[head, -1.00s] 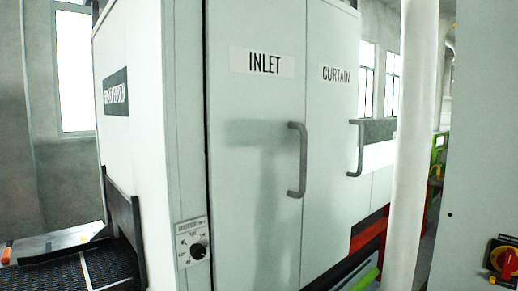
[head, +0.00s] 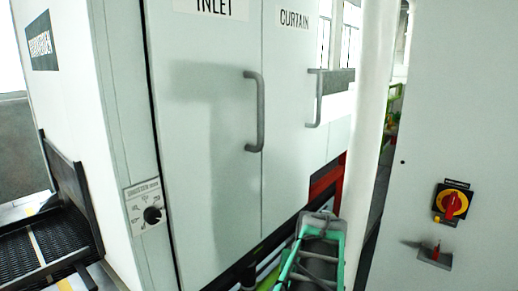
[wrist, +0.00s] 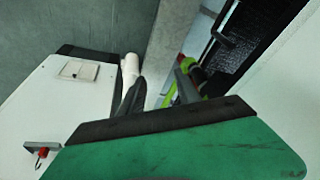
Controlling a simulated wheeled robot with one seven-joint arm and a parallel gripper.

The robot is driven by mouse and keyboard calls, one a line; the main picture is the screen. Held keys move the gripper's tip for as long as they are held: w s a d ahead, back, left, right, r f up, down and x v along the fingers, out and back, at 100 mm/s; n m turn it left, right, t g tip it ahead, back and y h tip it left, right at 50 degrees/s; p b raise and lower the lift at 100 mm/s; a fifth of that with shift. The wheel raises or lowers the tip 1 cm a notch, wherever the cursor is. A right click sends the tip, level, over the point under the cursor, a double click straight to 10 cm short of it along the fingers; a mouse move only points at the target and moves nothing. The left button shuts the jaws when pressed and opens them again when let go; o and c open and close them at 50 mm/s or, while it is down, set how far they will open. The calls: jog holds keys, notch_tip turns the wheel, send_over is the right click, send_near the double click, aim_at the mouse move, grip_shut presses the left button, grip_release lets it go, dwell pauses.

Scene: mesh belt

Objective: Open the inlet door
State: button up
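The inlet door (head: 200,140) is a pale grey panel on the left of the machine's front in the head view, labelled INLET at its top. It looks closed, flush with the panel beside it. Its grey vertical bar handle (head: 260,112) is near its right edge. My green and grey arm shows low in the head view, below and right of the handle, not touching it. My gripper (wrist: 158,88) shows in the wrist view as two dark fingers standing apart, with nothing between them. The handle cannot be made out in the wrist view.
The curtain door (head: 292,130) with its own handle (head: 316,98) is right of the inlet door. A white pole (head: 368,110) and a grey cabinet with a red-yellow switch (head: 452,204) stand to the right. A dark belt (head: 50,240) is at left.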

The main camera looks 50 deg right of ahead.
aim_at(263, 101)
jog(key=s+d+r+t+h, duration=0.1)
jog(key=d+r+t+h, duration=0.2)
jog(key=d+r, duration=1.05)
jog(key=w+d+r+n+t+h, duration=0.1)
jog(key=w+d+r+t+h, duration=0.15)
jog(key=d+r, duration=0.35)
jog(key=w+a+r+n+t+y, duration=0.25)
jog(key=a+r, duration=0.25)
jog(key=r, duration=0.3)
jog(key=w+a+r+n+t+y, duration=0.25)
jog(key=w+a+r+t, duration=0.2)
jog(key=r, duration=0.45)
jog(key=w+a+r+n+t+y, duration=0.1)
jog(key=w+a+r+n+t, duration=0.2)
jog(key=a+r, duration=0.4)
jog(key=shift+n+g, duration=0.25)
jog(key=shift+n, duration=0.05)
jog(key=w, duration=0.2)
jog(key=w+d+p, duration=0.1)
jog(key=w, duration=0.1)
jog(key=w+r, duration=0.1)
jog(key=w, duration=0.1)
jog(key=shift+w+d+r+p, duration=0.1)
jog(key=shift+w+d+p, duration=0.05)
jog(key=shift+d+p, duration=0.15)
jog(key=shift+w, duration=0.35)
